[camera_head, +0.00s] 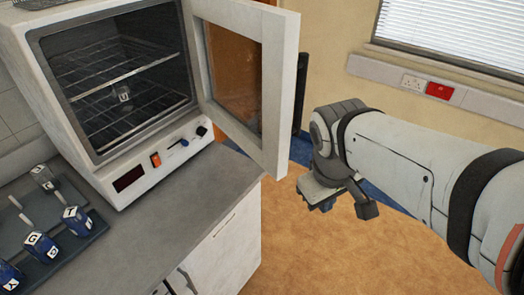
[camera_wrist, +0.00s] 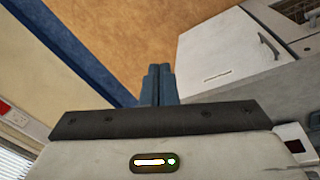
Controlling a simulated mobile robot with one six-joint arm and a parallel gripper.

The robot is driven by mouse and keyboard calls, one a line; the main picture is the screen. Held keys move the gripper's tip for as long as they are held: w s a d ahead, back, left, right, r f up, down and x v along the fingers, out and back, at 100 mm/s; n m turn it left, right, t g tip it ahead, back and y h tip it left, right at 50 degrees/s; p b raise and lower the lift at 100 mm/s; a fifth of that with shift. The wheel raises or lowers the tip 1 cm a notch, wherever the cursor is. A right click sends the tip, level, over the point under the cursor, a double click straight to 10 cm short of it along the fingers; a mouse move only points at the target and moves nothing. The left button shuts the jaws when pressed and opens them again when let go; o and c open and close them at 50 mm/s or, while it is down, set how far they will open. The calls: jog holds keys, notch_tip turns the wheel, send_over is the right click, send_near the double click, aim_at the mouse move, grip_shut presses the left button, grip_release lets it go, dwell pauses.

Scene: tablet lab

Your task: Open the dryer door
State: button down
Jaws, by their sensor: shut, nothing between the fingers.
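The dryer (camera_head: 120,185) is a white box oven on the grey counter at the left of the head view. Its door (camera_head: 283,85), a white frame with a brown-tinted window, stands wide open, swung out to the right. The dark chamber with wire racks (camera_head: 120,75) is exposed. A small clear vessel with a letter label (camera_head: 123,94) sits inside. My gripper (camera_head: 322,205) is to the right of the door's free edge, over the floor, and appears apart from it. In the wrist view its two blue fingers (camera_wrist: 158,84) are together with nothing between them.
The brown floor (camera_head: 330,265) is clear.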

jog(key=w+a+f+n+h+b, duration=0.15)
jog(key=w+a+n+h, duration=0.3)
jog(key=a+n, duration=0.6)
jog(key=n+t+h+b, duration=0.2)
jog(key=n+t+h, duration=0.25)
jog(key=n, duration=0.55)
send_near(277, 175)
jog(key=shift+t, duration=0.35)
jog(key=x, duration=0.1)
jog(key=p+x, duration=0.1)
jog(key=x, duration=0.1)
jog(key=p+x, duration=0.1)
jog(key=x, duration=0.1)
jog(key=shift+s+d+f, duration=0.15)
jog(key=shift+f, duration=0.25)
jog(key=shift+w+d+f, duration=0.1)
jog(key=shift+w+d, duration=0.25)
jog(key=shift+d, duration=0.05)
